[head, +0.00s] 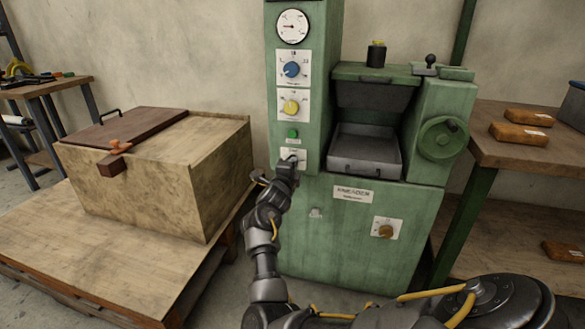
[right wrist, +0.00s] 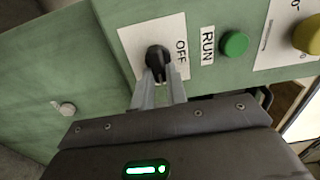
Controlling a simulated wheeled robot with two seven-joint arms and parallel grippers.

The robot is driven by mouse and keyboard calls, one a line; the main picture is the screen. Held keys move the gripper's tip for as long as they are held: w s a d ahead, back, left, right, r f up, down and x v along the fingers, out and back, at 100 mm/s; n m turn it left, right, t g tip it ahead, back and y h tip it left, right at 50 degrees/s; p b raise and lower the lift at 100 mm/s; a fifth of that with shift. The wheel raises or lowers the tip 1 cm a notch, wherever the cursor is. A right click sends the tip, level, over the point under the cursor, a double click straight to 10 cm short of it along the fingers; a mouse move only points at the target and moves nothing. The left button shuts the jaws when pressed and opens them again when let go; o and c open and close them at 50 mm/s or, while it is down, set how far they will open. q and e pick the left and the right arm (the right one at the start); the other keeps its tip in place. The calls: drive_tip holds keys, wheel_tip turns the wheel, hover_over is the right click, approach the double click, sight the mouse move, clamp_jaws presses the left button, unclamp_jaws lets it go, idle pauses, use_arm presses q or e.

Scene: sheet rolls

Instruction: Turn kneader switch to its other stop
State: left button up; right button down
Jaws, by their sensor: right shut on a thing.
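The kneader switch is a small black knob on a white plate marked OFF; its plate (head: 302,153) shows at the foot of the green machine's narrow column. In the right wrist view the knob (right wrist: 157,58) sits between the fingers of my right gripper (right wrist: 158,82). In the head view my right gripper (head: 290,163) is at this plate and covers most of the knob. The right gripper is shut on the knob. Which way the knob points is hard to tell. My left gripper is not in view.
Above the switch are a RUN label (right wrist: 208,46), a green button (head: 293,133), a yellow dial (head: 291,107) and a blue dial (head: 291,69). A steel trough (head: 362,165) and green handwheel (head: 442,138) are to the right. A wooden chest (head: 215,160) stands close on the left.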

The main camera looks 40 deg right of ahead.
drive_tip(key=shift+f, duration=0.1)
drive_tip(key=c, duration=1.4)
unclamp_jaws()
